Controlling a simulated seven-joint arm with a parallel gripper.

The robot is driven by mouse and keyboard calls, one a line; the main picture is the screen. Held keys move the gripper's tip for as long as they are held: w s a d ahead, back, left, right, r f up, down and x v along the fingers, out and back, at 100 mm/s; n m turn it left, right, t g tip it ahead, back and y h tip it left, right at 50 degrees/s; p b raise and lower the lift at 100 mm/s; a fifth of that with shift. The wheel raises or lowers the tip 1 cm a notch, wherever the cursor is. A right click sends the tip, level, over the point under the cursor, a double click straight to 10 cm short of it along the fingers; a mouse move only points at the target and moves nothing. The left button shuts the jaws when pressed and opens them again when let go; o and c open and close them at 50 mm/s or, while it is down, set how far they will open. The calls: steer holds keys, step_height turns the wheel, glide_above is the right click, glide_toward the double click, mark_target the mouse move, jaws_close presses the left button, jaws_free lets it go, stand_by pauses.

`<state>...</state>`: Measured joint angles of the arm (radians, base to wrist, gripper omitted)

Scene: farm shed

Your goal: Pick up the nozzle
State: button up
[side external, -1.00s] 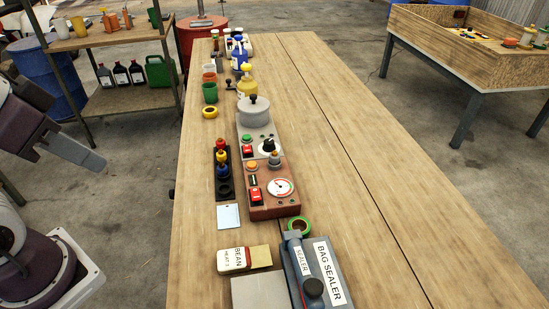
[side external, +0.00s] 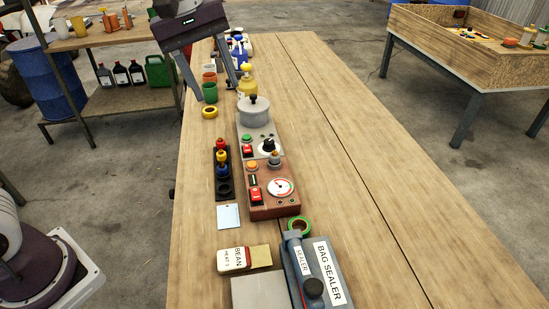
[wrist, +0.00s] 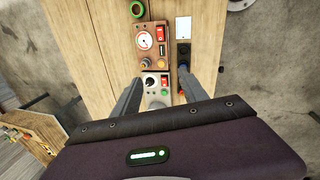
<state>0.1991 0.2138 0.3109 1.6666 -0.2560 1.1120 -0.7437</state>
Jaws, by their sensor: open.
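Small coloured pieces that look like nozzles stand in a black rack (side external: 225,194) on the bench: a red-topped one (side external: 220,145), a yellow one (side external: 221,157) and a blue one (side external: 222,171). Which one is meant I cannot tell. The rack's near hole looks empty. My gripper (side external: 217,93) is open and empty, pointing down above the far left of the bench, beyond the rack. In the wrist view the rack (wrist: 183,53) lies ahead beside my right-hand finger, which partly hides its coloured pieces. My gripper (wrist: 162,72) shows there with fingers wide apart.
Right of the rack stand a brown gauge box (side external: 273,205) and a grey box with a lidded pot (side external: 254,112). A bag sealer (side external: 322,270) lies near. The bench's right side is clear.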

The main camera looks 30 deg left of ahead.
steer(key=w+d+f+n+g, duration=0.1)
steer(key=w+f+n, duration=0.1)
steer(key=w+f, duration=0.35)
steer(key=n+g+y, duration=0.1)
steer(key=n+y, duration=0.1)
steer(key=n, duration=0.2)
glide_above(275, 152)
steer(key=f, duration=1)
steer(key=shift+w+a+f, duration=0.2)
steer(key=shift+f, duration=0.1)
steer(key=f, duration=0.6)
steer(key=shift+s+d+f, duration=0.15)
steer(key=shift+s+f, duration=0.05)
steer(key=shift+f, duration=0.2)
jaws_close()
